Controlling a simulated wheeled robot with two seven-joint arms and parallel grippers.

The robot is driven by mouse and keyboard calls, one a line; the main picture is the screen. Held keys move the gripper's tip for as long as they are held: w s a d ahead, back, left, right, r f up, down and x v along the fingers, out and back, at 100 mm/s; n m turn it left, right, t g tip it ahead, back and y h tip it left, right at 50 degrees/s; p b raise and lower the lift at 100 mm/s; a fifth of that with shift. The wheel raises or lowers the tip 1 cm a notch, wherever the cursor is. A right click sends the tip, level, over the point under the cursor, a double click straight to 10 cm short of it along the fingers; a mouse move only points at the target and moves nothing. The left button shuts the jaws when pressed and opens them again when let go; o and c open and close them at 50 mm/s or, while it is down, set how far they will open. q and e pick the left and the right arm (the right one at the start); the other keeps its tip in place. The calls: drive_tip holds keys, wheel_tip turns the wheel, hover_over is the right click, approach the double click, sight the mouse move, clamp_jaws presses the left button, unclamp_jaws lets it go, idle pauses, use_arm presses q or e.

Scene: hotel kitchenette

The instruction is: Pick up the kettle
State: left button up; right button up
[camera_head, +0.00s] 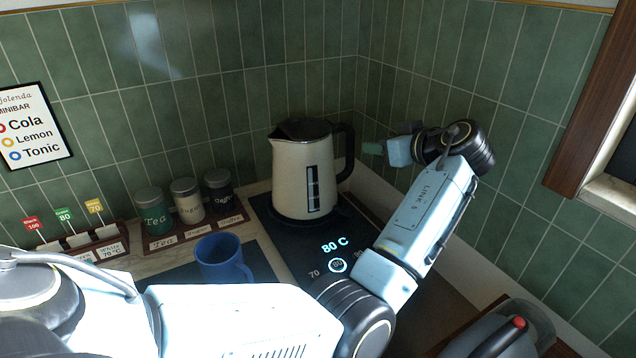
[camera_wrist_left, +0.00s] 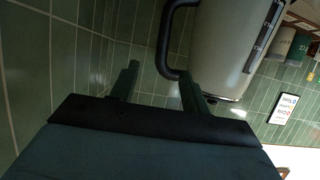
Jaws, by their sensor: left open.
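The cream kettle (camera_head: 298,178) with a dark lid and black handle (camera_head: 346,152) stands upright on a black base panel (camera_head: 290,240) that reads 80 C. Its handle points right. My left gripper (camera_head: 372,149) is open and empty, just right of the handle. In the left wrist view the kettle (camera_wrist_left: 228,45) appears tilted by the camera's angle, with its handle (camera_wrist_left: 163,40) ahead of my left gripper (camera_wrist_left: 160,76). The two fingers are spread apart there, and I cannot tell whether they touch the handle. My right gripper is not in view.
A blue mug (camera_head: 222,262) stands left of the panel, partly behind my left arm. Tea (camera_head: 152,212), sugar (camera_head: 187,200) and coffee (camera_head: 218,190) canisters stand on a rack at the back left. Green tiled walls close in behind the kettle and to its right.

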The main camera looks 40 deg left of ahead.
sight(353, 141)
use_arm(q)
drive_tip(key=x, duration=1.2)
drive_tip(key=shift+s+a, duration=0.2)
drive_tip(key=shift+s, duration=0.15)
drive_tip(key=shift+c, duration=0.5)
clamp_jaws()
drive_tip(key=shift+r, duration=0.2)
